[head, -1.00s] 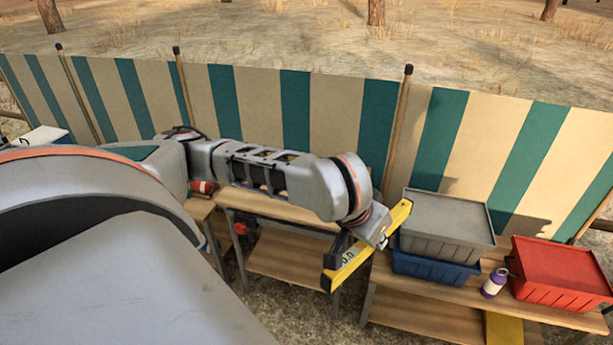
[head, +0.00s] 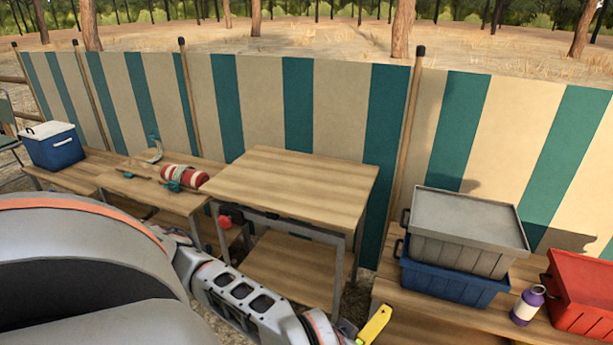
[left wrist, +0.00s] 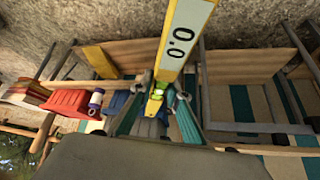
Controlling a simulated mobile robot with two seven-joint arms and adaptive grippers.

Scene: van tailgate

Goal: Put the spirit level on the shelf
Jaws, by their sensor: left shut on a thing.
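The spirit level is a yellow bar; its end (head: 375,325) shows at the bottom of the head view, right of centre. In the left wrist view the spirit level (left wrist: 188,25) runs up out of the picture, with a pale panel reading 0.0. My left gripper (left wrist: 160,100) is shut on it. In the head view the gripper is mostly cut off by the lower edge. The middle table has a wooden lower shelf (head: 288,270), bare where it shows. The level is in front and to the right of this shelf. My right gripper is not in view.
The middle table's top (head: 295,180) is clear. On the right table stand a grey crate (head: 465,245) on a blue crate (head: 450,285), a purple bottle (head: 527,305) and a red crate (head: 585,295). A cooler (head: 55,148) stands far left. A striped windbreak (head: 290,100) runs behind.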

